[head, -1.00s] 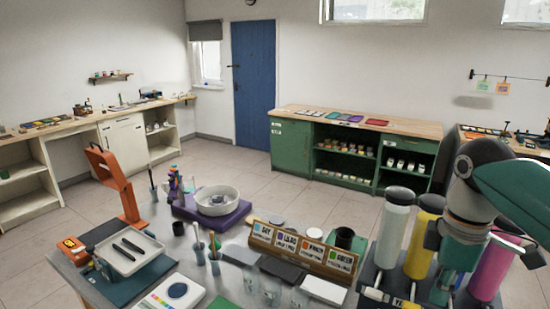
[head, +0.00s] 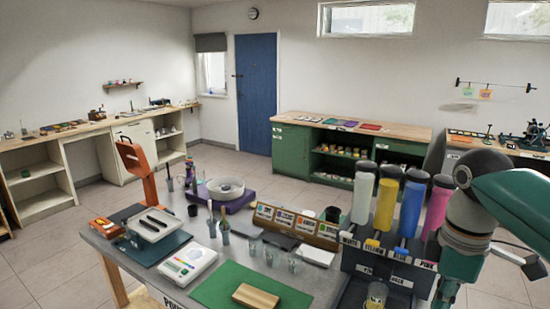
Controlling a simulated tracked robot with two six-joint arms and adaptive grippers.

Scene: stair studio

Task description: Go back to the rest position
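My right arm comes in from the right edge, with a teal link and grey joints. It bends down past the right side of the bottle rack, and its gripper is not visible in the head view. My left arm and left gripper are not in view either. The grey worktable (head: 185,270) stands in front of me. A wooden block (head: 256,297) lies on a green mat (head: 213,291) near its front edge.
White, yellow, blue and pink bottles (head: 411,205) stand in a dark rack close beside my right arm. An orange stand (head: 140,165), a scale (head: 188,263) and a purple-based bowl (head: 225,188) are on the table. Open floor (head: 95,228) lies to the left.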

